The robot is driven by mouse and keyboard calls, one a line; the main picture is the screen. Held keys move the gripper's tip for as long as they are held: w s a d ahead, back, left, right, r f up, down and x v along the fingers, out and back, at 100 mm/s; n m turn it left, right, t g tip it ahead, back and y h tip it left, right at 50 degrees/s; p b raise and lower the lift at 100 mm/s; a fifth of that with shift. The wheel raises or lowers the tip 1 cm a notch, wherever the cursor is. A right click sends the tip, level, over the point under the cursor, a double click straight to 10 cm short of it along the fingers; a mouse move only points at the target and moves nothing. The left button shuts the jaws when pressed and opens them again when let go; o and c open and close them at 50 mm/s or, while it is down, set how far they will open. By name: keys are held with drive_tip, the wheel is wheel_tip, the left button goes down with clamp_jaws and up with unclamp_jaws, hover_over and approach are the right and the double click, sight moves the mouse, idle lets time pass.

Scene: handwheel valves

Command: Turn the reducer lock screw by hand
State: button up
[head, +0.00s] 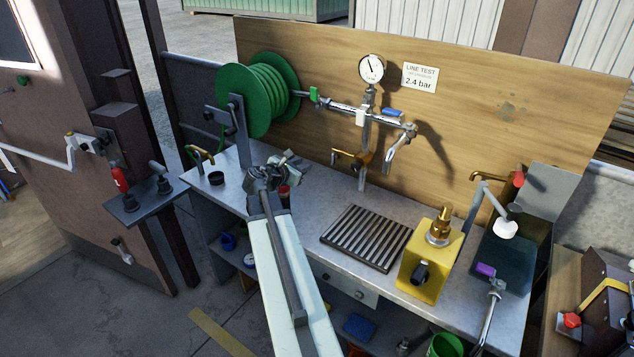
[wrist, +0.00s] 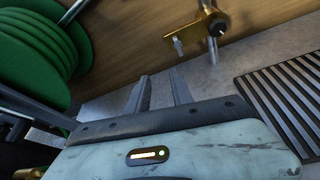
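No part is labelled as the reducer lock screw, so I cannot tell for certain which it is. A yellow block (head: 418,272) on the bench's right half has a brass stem (head: 440,228) on top and a dark knob (head: 421,272) on its front. A brass fitting with a small handle (head: 345,156) sits on the pipe below the gauge; it also shows at the top of the wrist view (wrist: 212,24). My gripper (head: 288,162) is above the bench, left of both, touching neither. Its two fingers (wrist: 160,78) are apart with nothing between them.
A green hose reel (head: 265,92) stands left behind my gripper. A slatted grate (head: 366,238) lies mid-bench. A gauge (head: 371,68) and pipework with a blue lever (head: 393,112) rise at the back. A purple-handled tap (head: 487,270) stands at right.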

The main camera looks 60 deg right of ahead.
sight(334, 158)
drive_tip(key=s+d+f+b, duration=0.1)
drive_tip(key=s+d, duration=0.1)
drive_tip(key=d, duration=0.4)
drive_tip(key=s+d+f+b, duration=0.1)
drive_tip(key=d+f+b, duration=0.1)
drive_tip(key=d, duration=0.3)
drive_tip(key=shift+s+d+f+g, duration=0.2)
drive_tip(key=shift+s+d+g, duration=0.15)
drive_tip(key=shift+g, duration=0.05)
clamp_jaws()
